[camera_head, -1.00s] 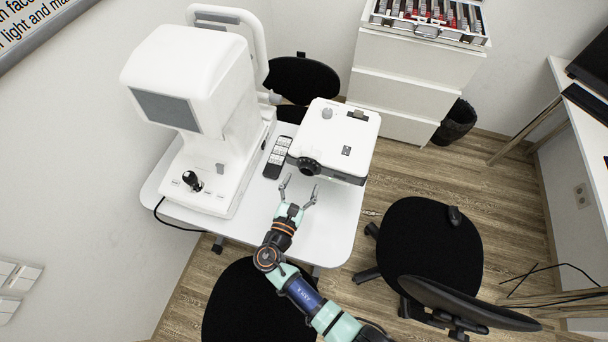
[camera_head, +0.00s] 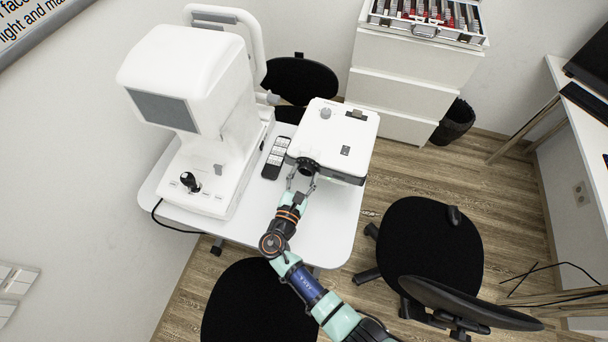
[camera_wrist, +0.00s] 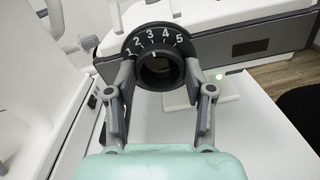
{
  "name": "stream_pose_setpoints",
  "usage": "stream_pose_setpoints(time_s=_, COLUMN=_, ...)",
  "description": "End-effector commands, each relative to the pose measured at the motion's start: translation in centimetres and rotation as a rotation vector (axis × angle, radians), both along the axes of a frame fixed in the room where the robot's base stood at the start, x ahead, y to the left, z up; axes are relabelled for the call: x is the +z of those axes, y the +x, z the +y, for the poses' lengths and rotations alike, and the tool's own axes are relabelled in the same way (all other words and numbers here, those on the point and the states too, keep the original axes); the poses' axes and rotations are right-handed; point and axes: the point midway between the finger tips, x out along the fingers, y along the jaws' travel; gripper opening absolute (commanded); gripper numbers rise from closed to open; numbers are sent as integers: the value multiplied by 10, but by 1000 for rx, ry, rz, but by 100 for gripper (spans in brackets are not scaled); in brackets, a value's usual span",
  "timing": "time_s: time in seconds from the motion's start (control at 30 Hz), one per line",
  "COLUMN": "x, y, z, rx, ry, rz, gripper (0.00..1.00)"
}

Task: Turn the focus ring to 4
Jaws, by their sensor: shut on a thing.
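The white projector (camera_head: 335,135) stands on the white table, its lens facing my gripper. In the wrist view, the black focus ring (camera_wrist: 160,84) sits inside a dark dial (camera_wrist: 151,40) numbered 1 to 5. A small white mark on the ring's upper edge points close to 3, slightly toward the 4 side. My gripper (camera_wrist: 159,68) has one finger on each side of the ring and is shut on it. It also shows in the head view (camera_head: 303,176), at the front of the projector.
A dark remote (camera_head: 276,158) lies left of the projector. A white eye-test machine (camera_head: 200,110) stands further left on the table (camera_head: 325,225). The table front is clear. Black chairs (camera_head: 430,245) stand close by.

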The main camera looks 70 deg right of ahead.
Motion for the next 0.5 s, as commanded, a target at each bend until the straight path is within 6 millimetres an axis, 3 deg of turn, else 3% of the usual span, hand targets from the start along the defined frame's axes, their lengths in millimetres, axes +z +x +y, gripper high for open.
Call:
stream_pose_setpoints(time_s=0.23, x=-4, y=0, z=0, rx=0, ry=6, rz=-325, gripper=18)
stream_pose_setpoints(time_s=0.5, x=0, y=0, z=0, rx=0, ry=10, rz=-376, gripper=18)
